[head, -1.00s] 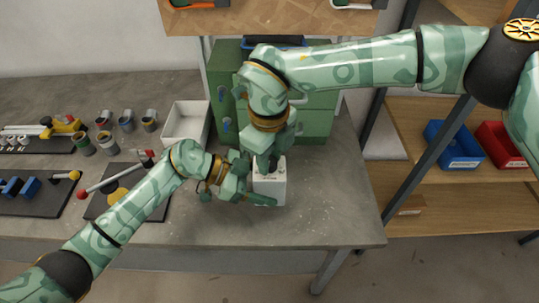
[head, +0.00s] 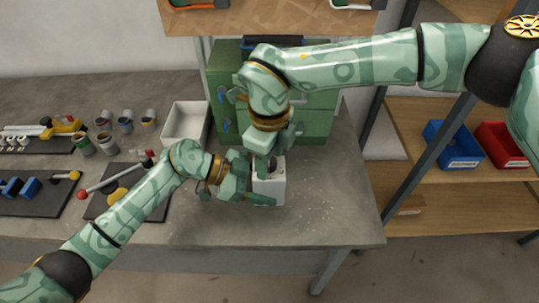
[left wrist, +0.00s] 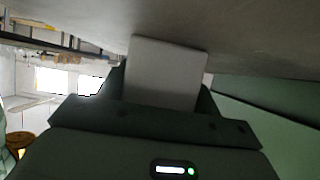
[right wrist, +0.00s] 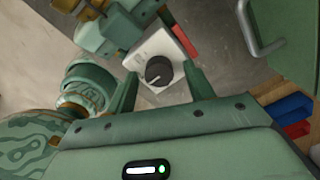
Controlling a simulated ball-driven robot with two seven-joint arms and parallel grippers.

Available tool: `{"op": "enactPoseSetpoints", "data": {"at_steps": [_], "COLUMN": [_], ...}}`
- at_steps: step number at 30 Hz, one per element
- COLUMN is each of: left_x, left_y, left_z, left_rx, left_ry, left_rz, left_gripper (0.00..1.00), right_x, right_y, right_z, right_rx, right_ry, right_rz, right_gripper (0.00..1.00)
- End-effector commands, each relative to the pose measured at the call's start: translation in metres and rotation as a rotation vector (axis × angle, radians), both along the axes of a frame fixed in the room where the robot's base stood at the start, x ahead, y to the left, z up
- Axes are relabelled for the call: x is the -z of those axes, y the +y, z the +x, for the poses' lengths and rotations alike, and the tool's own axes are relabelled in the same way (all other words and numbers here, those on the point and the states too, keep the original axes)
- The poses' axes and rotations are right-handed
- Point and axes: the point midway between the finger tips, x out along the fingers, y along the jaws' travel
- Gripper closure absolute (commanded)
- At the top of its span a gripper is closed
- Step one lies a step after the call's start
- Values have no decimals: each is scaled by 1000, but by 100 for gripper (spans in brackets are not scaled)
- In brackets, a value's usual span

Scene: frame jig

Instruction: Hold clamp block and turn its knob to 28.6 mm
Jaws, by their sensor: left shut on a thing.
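The clamp block (head: 271,188) is a white box near the front of the grey table. My left gripper (head: 258,184) is shut on it from the left; the left wrist view shows the pale block (left wrist: 165,70) between its fingers. The dark round knob (right wrist: 158,71) with a light pointer line is on the block's top in the right wrist view. My right gripper (right wrist: 160,88) points down over the block with its fingers apart, one on each side of the knob in that view. Whether they touch the knob I cannot tell. The scale reading is not legible.
A green drawer cabinet (head: 310,125) stands close behind the block, with an open white bin (head: 185,122) to its left. Black trays, a red-ended rod (head: 110,179) and several small cups lie at left. The table at front right is clear.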

Motion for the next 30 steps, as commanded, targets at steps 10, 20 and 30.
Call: {"op": "enactPoseSetpoints", "data": {"at_steps": [10,20,30], "left_x": [1,1,1], "left_y": [0,-1,-1], "left_z": [-1,-1,-1], "left_rx": [2,2,3], "left_ry": [1,1,1], "left_rz": [1,1,0], "left_gripper": [59,59,59], "right_x": [-7,-79,-119], "right_y": [0,1,1], "right_z": [0,0,-2], "right_rx": [-1,1,0], "right_ry": [-2,-3,1], "right_rz": [1,1,0], "right_gripper": [48,48,48]}}
